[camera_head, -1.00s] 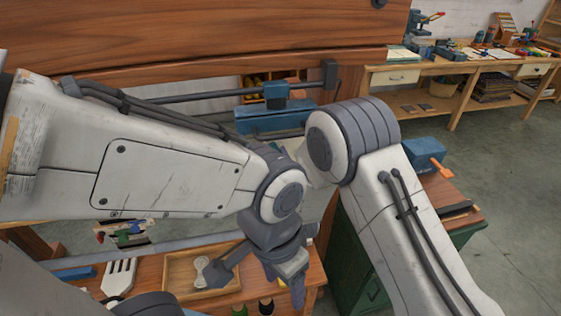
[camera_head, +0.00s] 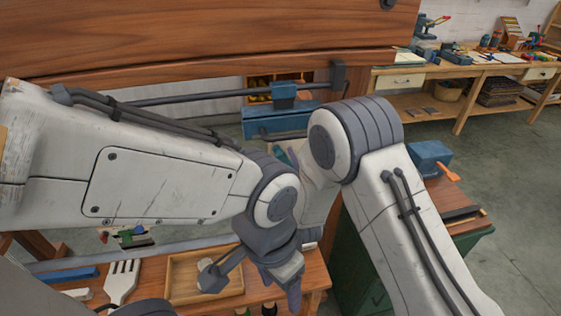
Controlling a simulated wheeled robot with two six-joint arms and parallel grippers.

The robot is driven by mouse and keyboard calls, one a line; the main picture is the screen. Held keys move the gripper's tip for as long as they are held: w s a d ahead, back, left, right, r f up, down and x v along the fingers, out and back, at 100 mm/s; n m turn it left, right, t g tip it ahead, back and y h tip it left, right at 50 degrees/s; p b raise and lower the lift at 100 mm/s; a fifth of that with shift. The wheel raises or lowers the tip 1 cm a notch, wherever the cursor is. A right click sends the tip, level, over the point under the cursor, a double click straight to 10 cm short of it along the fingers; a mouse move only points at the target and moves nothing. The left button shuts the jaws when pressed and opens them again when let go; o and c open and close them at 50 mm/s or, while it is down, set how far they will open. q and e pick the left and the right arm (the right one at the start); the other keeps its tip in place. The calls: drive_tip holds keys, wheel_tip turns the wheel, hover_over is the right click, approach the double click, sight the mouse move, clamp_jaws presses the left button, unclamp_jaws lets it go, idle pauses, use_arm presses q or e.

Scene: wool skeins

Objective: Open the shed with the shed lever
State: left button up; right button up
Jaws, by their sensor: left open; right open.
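A blue block with an orange handle (camera_head: 447,174) stands on the green cabinet at the right; I cannot tell whether this is the shed lever. A large wooden beam (camera_head: 200,38) crosses the top, with a dark rod (camera_head: 200,97) below it carrying a blue block (camera_head: 284,91). My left gripper (camera_head: 252,280) is open, its fingers apart over the wooden tray (camera_head: 236,288) on the bench, with nothing seen held. My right gripper (camera_head: 284,153) is mostly hidden behind my arm joints; a small part shows near the blue bar (camera_head: 272,124).
The tray lies on a wooden bench (camera_head: 310,272), beside a slotted pale tool (camera_head: 122,281) and a blue bar (camera_head: 68,275). A green cabinet (camera_head: 365,275) stands to the right. A workbench (camera_head: 400,80) with tools is at the back. Grey floor is clear at the right.

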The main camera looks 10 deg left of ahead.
drive_tip(key=b+v, duration=0.3)
drive_tip(key=v, duration=0.7)
drive_tip(key=shift+s, duration=0.25)
drive_tip(key=shift+w+d, duration=0.1)
